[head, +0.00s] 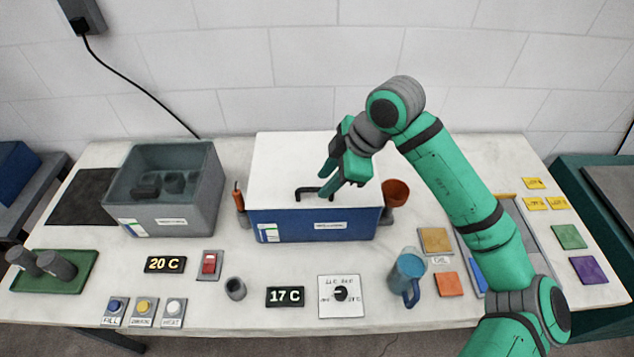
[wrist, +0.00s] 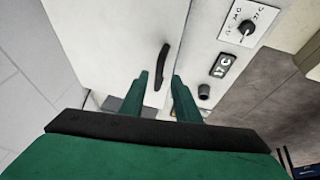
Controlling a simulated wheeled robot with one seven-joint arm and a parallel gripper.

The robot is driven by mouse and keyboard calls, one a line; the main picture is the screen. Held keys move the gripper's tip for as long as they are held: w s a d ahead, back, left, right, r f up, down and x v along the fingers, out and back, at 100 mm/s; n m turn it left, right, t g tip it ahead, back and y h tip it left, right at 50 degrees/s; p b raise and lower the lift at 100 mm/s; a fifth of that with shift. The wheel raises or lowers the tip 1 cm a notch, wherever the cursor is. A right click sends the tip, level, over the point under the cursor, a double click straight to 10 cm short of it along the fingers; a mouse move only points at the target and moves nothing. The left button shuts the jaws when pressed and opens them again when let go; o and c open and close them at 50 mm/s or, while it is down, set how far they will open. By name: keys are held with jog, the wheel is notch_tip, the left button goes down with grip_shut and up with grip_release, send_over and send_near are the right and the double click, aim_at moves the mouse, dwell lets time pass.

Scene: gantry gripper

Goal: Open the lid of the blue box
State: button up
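The blue box (head: 290,226) stands in the middle of the table, and its white lid (head: 285,160) lies flat and closed on top. A dark bar handle (head: 306,191) is on the lid near its front edge; the handle also shows in the wrist view (wrist: 162,66). My gripper (head: 340,180) is just above the lid, close to the right end of the handle. In the wrist view the two green fingers (wrist: 166,84) are apart with nothing between them, and the handle lies just beyond their tips. Part of the lid's right side is hidden behind my arm.
A grey open bin (head: 165,215) with dark items stands left of the box. An orange cup (head: 396,192) is by its right side, and a blue jug (head: 407,275) is front right. A dial panel (head: 341,296), displays and a red switch (head: 209,263) lie in front.

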jog(key=shift+w+a+f, duration=0.2)
jog(key=shift+a+f, duration=0.25)
jog(key=shift+f, duration=0.05)
jog(key=shift+w+a+f, duration=0.15)
jog(key=shift+a+f, duration=0.25)
jog(key=shift+f, duration=0.1)
